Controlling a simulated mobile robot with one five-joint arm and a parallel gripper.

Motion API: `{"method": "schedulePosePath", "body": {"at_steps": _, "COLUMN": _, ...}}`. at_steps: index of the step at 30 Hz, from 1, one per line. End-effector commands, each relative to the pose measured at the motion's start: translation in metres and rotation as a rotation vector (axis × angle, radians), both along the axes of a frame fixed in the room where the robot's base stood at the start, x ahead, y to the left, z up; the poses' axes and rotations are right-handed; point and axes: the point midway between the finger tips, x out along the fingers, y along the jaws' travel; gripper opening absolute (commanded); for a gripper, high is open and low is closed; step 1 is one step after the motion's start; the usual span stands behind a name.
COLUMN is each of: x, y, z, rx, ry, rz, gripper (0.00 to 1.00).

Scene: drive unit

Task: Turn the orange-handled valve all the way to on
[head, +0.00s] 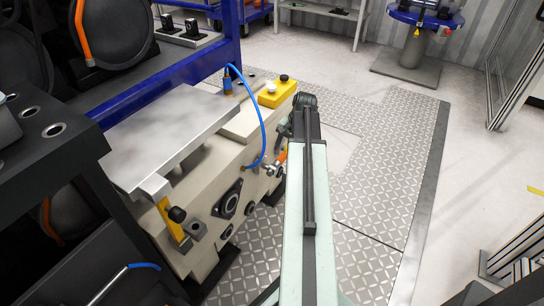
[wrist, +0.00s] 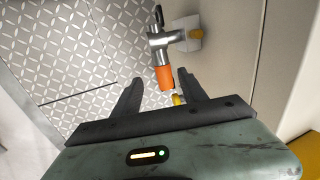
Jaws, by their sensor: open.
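The valve (wrist: 166,40) is a silver metal fitting on the side of a cream machine housing, with an orange handle (wrist: 164,79). In the wrist view the handle points down toward my gripper (wrist: 162,81). My gripper is open, and the end of the handle appears between its two dark fingertips, with a gap on each side. I cannot tell how deep the handle is between them. In the head view the valve (head: 272,170) and part of its orange handle (head: 282,157) show just left of my arm, which hides my gripper there.
The cream machine (head: 240,150) carries a yellow button box (head: 277,95), a blue hose (head: 262,125) and a yellow lever (head: 172,218). A small yellow part (wrist: 179,99) lies near my right finger. Patterned floor plates (head: 375,165) to the right are clear.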

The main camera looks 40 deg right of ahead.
Motion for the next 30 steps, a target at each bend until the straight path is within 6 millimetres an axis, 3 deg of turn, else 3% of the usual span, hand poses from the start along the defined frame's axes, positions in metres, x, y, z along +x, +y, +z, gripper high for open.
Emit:
{"method": "schedulePosePath", "body": {"at_steps": 8, "x": 0.001, "y": 0.0, "z": -0.007, "rx": 0.0, "ry": 0.0, "rz": 0.0, "gripper": 0.5}}
{"method": "schedulePosePath", "body": {"at_steps": 21, "x": 0.017, "y": 0.004, "z": -0.074, "rx": 0.0, "ry": 0.0, "rz": 0.0, "gripper": 0.5}}
{"method": "schedulePosePath", "body": {"at_steps": 30, "x": 0.019, "y": 0.005, "z": -0.075, "rx": -0.001, "ry": 0.0, "rz": -0.001, "gripper": 0.5}}
